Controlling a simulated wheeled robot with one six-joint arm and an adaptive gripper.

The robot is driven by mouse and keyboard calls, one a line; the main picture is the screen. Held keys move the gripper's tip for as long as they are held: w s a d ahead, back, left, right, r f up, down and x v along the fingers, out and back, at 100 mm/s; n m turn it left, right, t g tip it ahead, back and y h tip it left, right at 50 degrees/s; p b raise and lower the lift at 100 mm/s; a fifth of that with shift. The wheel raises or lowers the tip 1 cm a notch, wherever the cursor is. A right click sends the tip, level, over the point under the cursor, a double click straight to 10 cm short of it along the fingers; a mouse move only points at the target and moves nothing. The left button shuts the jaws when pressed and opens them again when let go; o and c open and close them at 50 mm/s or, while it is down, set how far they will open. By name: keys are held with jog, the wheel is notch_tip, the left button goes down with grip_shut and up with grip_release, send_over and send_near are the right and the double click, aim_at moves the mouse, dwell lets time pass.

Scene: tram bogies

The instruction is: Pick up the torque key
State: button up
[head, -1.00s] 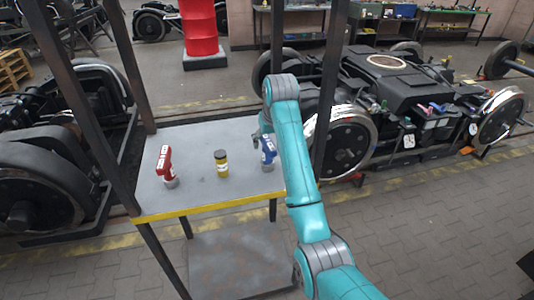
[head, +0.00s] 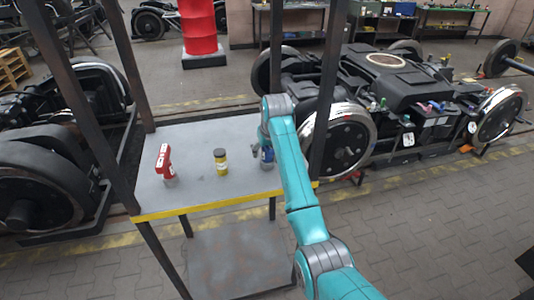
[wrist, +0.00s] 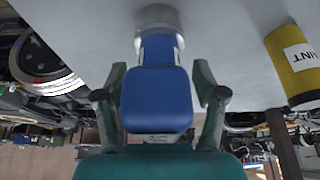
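A blue tool (head: 268,155) stands on the right part of the grey shelf top, partly hidden by my arm. I cannot tell from its look whether it is the torque key. In the wrist view the blue tool (wrist: 156,95) lies between the two fingers of my gripper (wrist: 158,92), its grey round end at the shelf surface. The fingers are open on either side of it, with a visible gap at the right finger. In the head view my gripper (head: 259,150) is at the blue tool. A red tool (head: 164,160) stands at the left of the shelf.
A yellow can with a dark lid (head: 221,161) stands between the two tools; it also shows close at the right in the wrist view (wrist: 294,65). Dark posts (head: 325,95) frame the shelf (head: 205,190). Bogies stand on both sides.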

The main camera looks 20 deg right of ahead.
jog(key=c, duration=1.2)
jog(key=shift+r, duration=0.15)
